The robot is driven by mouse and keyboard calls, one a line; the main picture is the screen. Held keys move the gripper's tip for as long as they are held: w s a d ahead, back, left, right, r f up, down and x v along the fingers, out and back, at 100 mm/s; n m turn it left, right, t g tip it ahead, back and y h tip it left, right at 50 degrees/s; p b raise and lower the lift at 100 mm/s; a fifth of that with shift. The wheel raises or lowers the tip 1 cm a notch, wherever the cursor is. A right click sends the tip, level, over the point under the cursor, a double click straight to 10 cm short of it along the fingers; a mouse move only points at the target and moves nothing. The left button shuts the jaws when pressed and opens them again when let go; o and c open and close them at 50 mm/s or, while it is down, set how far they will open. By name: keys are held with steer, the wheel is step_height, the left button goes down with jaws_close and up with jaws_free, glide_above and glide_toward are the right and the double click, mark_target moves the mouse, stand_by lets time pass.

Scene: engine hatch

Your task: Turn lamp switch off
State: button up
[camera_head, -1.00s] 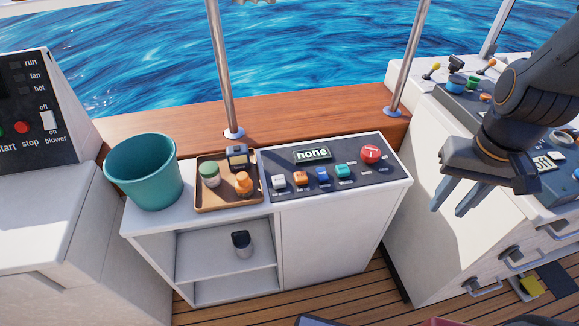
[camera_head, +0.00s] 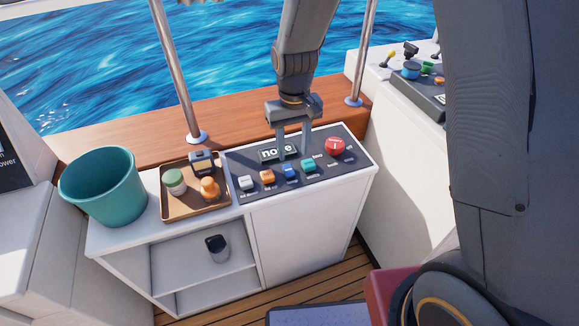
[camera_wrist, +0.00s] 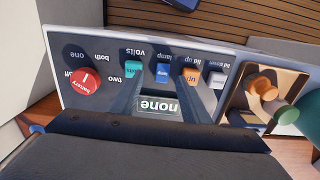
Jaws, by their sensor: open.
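The dark control panel (camera_head: 245,157) on the white cabinet carries a row of coloured switches: white (camera_head: 246,183), orange (camera_head: 267,177), blue (camera_head: 290,172) and teal (camera_head: 309,165). These also show in the wrist view as white (camera_wrist: 216,80), orange (camera_wrist: 191,76), blue (camera_wrist: 163,73) and teal (camera_wrist: 133,68). My gripper (camera_head: 293,150) is open and empty, pointing down over the panel, by the "none" display (camera_head: 277,152). In the wrist view its fingers straddle the blue switch's line; contact cannot be told.
A red battery knob (camera_head: 335,146) is at the panel's right end. A brown tray (camera_head: 190,214) with small items and a teal bucket (camera_head: 103,190) stand left of the panel. Metal posts (camera_head: 175,70) rise behind. Another console (camera_head: 400,130) stands at right.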

mark_target(290, 171)
steer(key=shift+w+a+f, duration=0.25)
steer(key=shift+a+f, duration=0.15)
steer(key=shift+a, duration=0.05)
steer(key=shift+f, duration=0.25)
steer(key=shift+f+p, duration=0.7)
steer(key=shift+f, duration=2.95)
steer(key=shift+c, duration=0.4)
